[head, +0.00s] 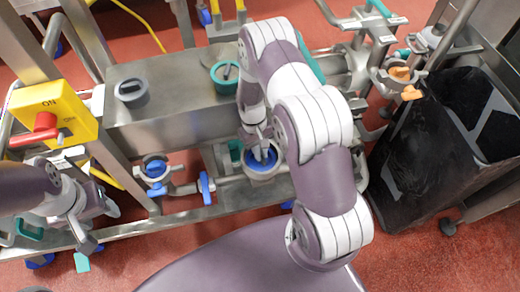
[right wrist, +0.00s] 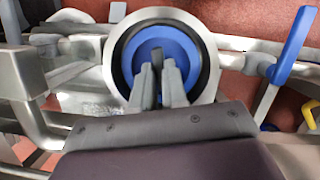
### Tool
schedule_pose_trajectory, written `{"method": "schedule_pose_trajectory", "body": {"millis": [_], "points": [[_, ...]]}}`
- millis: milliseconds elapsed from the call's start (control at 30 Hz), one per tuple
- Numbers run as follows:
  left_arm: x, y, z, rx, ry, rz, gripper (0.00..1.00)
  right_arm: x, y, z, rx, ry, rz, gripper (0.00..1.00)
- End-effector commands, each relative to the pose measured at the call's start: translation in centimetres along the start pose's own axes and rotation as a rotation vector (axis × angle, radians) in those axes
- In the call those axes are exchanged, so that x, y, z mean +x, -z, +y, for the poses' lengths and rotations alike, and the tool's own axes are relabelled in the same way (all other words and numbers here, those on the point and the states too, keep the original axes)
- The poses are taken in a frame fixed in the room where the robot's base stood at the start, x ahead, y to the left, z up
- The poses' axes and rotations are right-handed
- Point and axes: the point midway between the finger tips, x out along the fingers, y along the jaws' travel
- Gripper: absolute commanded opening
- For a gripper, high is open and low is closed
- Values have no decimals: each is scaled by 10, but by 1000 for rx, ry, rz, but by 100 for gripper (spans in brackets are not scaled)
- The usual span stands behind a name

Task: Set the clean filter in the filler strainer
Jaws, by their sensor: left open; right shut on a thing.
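The filler strainer (head: 262,178) is a round open metal housing low on the machine's front, near the middle of the head view. In the right wrist view its pale steel rim (right wrist: 109,58) surrounds a dark ring. The clean filter (right wrist: 184,46) appears as a blue round piece inside that rim; its blue also shows in the head view (head: 270,163). My right gripper (right wrist: 158,80) is shut on the filter's small grey grip at its centre. The fingers hide part of the filter, and its seating depth cannot be told. My left gripper (head: 98,228) is open and empty at lower left.
A dark grey cup (head: 131,93) and a teal cup (head: 224,77) sit on the steel box. An orange piece (head: 400,75) sits at upper right. A black bin (head: 415,165) stands right. Blue-handled valves flank the strainer.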

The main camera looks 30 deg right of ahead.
Motion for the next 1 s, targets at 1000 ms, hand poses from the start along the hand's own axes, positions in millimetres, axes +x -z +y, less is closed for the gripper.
{"method": "schedule_pose_trajectory", "body": {"millis": [1000], "points": [[5,-1,0,0,0,0,54,8,2,0,0,0,1,0]]}}
